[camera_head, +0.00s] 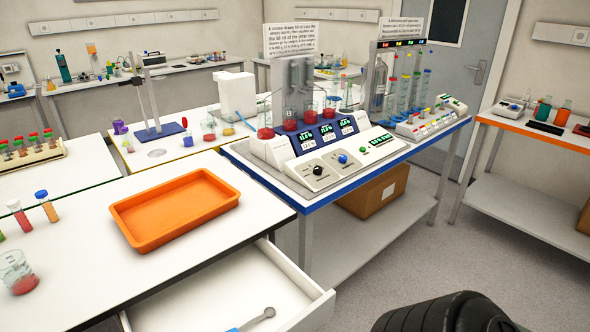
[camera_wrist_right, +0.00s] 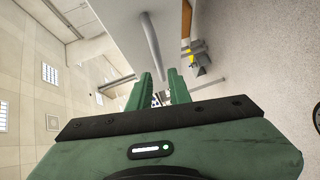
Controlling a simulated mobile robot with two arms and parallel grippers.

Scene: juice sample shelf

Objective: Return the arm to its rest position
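My right gripper (camera_wrist_right: 160,82) shows in the right wrist view, with its two green fingers apart and nothing visible between them. That view is turned sideways, with the ceiling and wall at left and grey floor at right. A dark, ribbed part of my own arm shows at the bottom right of the head view, over the floor and clear of the tables. Neither gripper shows in the head view, and my left gripper is in neither view.
A white table with an orange tray (camera_head: 140,238) and a beaker (camera_head: 17,270) is at left. Its drawer (camera_head: 312,306) is open and holds a blue-handled tool (camera_head: 252,319). A blue-edged table (camera_head: 302,208) carries a dispenser machine (camera_head: 322,162). Floor at right is clear.

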